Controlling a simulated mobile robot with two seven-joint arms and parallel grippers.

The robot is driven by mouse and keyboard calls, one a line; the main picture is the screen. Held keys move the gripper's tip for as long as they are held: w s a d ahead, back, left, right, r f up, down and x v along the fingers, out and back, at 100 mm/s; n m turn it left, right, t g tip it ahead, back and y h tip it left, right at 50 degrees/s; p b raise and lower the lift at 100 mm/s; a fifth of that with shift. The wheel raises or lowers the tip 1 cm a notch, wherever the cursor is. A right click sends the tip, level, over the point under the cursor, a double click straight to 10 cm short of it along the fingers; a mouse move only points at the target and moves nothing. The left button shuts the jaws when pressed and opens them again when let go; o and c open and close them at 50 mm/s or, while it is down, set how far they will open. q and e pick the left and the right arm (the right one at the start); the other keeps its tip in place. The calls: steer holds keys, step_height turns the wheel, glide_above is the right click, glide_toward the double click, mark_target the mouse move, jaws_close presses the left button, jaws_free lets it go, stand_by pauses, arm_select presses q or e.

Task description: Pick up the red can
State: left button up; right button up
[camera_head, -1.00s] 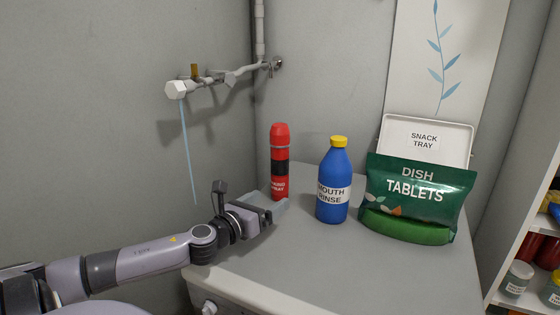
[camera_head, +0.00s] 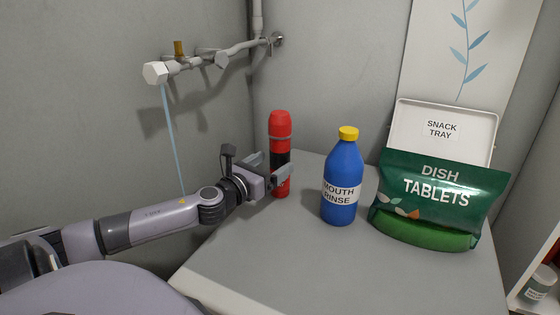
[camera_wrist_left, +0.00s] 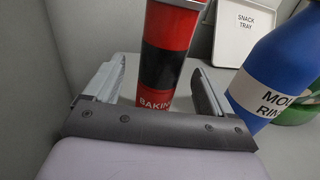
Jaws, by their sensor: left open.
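The red can (camera_head: 281,126) is a tall red cylinder with a black band, standing upright near the back left of the grey worktop. My left gripper (camera_head: 272,168) is at the can's middle height, with its fingers spread and the can between or just ahead of them. In the left wrist view the can (camera_wrist_left: 168,60) stands between the two open fingers (camera_wrist_left: 155,85), apart from the left one; contact with the right one cannot be told. The can's lower front is partly hidden by a finger in the head view. My right gripper is not in view.
A blue mouth rinse bottle (camera_head: 342,180) stands close to the right of the can. A green dish tablets bag (camera_head: 440,195) and a white snack tray (camera_head: 440,128) are further right. A wall pipe (camera_head: 215,60) runs above. The front worktop (camera_head: 270,260) is clear.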

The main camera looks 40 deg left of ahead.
mark_target(284, 158)
arm_select(q)
steer(key=shift+w+a+f, duration=0.1)
steer(key=shift+w+f, duration=0.1)
steer(key=shift+w, duration=1.2)
steer(key=shift+w+a+f, duration=0.1)
steer(key=shift+w+f, duration=0.1)
steer(key=shift+w, duration=1.15)
steer(key=shift+c, duration=0.3)
steer(key=c, duration=1.2)
steer(key=shift+r+p, duration=0.15)
steer(key=shift+p, duration=0.15)
step_height(284, 158, up, 20)
steer(key=p, duration=0.6)
